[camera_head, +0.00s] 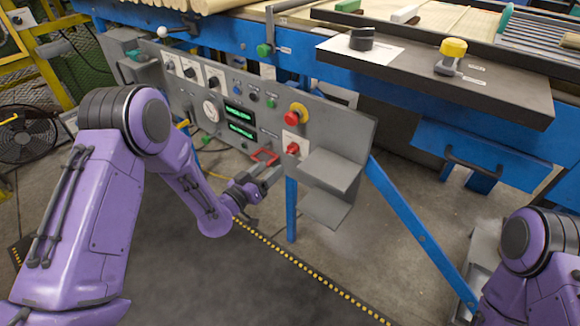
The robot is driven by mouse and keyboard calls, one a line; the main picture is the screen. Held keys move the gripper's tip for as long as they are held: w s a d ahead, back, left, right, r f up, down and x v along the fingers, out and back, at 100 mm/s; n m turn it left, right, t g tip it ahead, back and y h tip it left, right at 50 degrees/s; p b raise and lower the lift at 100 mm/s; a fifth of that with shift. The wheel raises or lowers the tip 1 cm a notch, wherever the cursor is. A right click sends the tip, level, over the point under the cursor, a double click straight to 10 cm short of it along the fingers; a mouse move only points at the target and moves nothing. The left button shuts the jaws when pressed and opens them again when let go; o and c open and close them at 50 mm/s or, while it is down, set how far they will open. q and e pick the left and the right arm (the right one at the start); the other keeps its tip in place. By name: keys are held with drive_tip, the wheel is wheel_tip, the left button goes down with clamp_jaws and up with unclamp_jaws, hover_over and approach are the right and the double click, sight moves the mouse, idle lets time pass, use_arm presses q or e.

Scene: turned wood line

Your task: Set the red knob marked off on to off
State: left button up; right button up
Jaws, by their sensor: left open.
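The red knob (293,149) sits on a white plate on the lower right part of the grey control panel (345,130). Its marking is too small to read, and I cannot tell its setting. My left gripper (262,193) is open and empty, in front of the panel's lower edge, below and to the left of the red knob and apart from it. My right gripper is out of view; only part of my right arm shows at the lower right.
A red stop button (292,118) on a yellow base sits just above the knob. A red handle (265,156) is left of it. A grey shelf (331,170) juts out on the right. Black dials, a gauge (211,110) and green displays (240,121) fill the panel's left.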

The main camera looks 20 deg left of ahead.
sight(289, 152)
use_arm(q)
drive_tip(key=x, duration=1)
drive_tip(key=shift+d, duration=0.1)
drive_tip(key=c, duration=1)
